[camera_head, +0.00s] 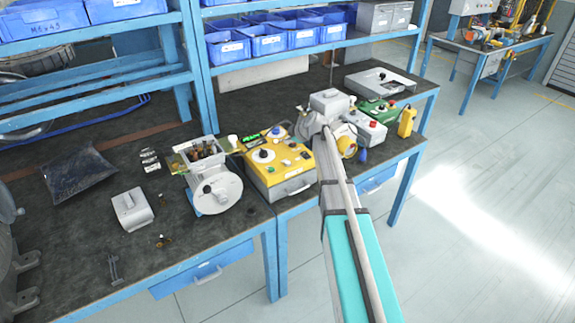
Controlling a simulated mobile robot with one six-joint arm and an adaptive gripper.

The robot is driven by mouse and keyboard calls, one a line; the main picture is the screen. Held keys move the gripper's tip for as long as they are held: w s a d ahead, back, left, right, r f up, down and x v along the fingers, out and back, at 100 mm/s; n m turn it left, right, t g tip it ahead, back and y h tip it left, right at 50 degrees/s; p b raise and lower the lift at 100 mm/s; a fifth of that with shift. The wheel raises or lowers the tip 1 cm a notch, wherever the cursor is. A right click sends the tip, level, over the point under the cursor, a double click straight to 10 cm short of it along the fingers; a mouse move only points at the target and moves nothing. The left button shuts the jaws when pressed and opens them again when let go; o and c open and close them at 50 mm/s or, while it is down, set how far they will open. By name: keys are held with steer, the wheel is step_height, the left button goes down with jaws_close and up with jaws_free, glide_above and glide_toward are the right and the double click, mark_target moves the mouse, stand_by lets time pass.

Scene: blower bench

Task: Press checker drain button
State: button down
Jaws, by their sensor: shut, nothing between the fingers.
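A yellow box (280,164) stands on the bench at the middle, with a lit green display, dials and small buttons on its sloped top; it looks like the checker. I cannot tell which of its buttons is the drain button. My arm reaches in from the lower right. My gripper (302,116) is at its far end, small in this view, just beyond the yellow box's right back corner. It is shut and empty. The arm's wrist hides part of the bench there, and I cannot tell whether the fingertips touch anything.
A grey machine with a round disc (216,192) stands left of the yellow box. A green box (378,110) and a grey box with a red button (367,128) stand right. A shelf of blue bins (268,40) rises behind.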

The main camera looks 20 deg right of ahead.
mark_target(289, 163)
steer(key=shift+f+b, duration=3.6)
steer(key=shift+f, duration=0.25)
steer(key=shift+f, duration=0.15)
steer(key=shift+f+b, duration=0.25)
steer(key=shift+b, duration=0.15)
steer(key=shift+f+b, duration=0.4)
steer(key=shift+r, duration=0.15)
steer(key=shift+r+p, duration=0.7)
steer(key=shift+p, duration=0.15)
steer(key=shift+r+p, duration=2.5)
